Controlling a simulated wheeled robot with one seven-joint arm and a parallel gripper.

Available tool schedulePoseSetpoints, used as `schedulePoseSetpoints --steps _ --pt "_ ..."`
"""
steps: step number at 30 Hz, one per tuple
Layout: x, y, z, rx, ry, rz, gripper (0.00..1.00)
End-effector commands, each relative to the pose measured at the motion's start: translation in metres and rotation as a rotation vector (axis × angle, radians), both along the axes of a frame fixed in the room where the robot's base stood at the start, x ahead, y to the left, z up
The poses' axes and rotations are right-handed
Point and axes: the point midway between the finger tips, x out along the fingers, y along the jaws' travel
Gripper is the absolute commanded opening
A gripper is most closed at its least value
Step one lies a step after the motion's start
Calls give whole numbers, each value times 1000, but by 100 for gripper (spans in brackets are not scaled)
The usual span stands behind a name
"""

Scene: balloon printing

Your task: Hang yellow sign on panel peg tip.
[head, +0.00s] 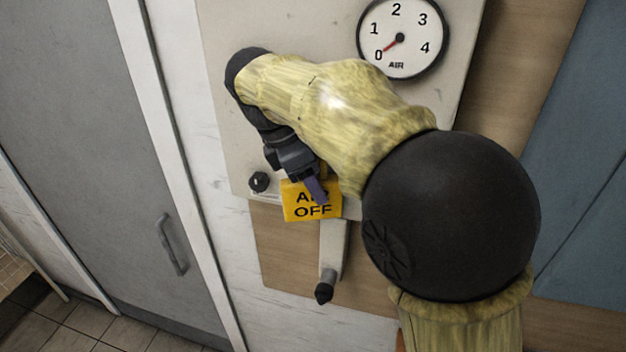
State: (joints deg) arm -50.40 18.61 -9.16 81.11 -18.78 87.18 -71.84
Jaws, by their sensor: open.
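The yellow sign (298,213), lettered in black with "OFF" on its lower line, is upright at the lower edge of the pale panel (228,120). My gripper (318,192) is open, with a purple finger in front of the sign's upper part, covering some of the top line of letters. I cannot tell whether the finger touches the sign. No peg tip shows clearly behind the sign; its upper edge and whatever bears it are hidden by my gripper and arm. A black round knob (258,182) sits on the panel just left of the sign.
A round gauge (401,38) marked AIR, its red needle near 0, is at the panel's top right. A grey door (150,150) with a handle (172,245) is at left. My arm covers the panel's middle.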

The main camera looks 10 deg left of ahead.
Motion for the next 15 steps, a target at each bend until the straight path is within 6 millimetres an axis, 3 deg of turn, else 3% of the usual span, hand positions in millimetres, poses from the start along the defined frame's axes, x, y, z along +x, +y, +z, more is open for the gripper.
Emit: schedulePoseSetpoints --steps 15 --pt "-11 21 53 1 -4 0 49"
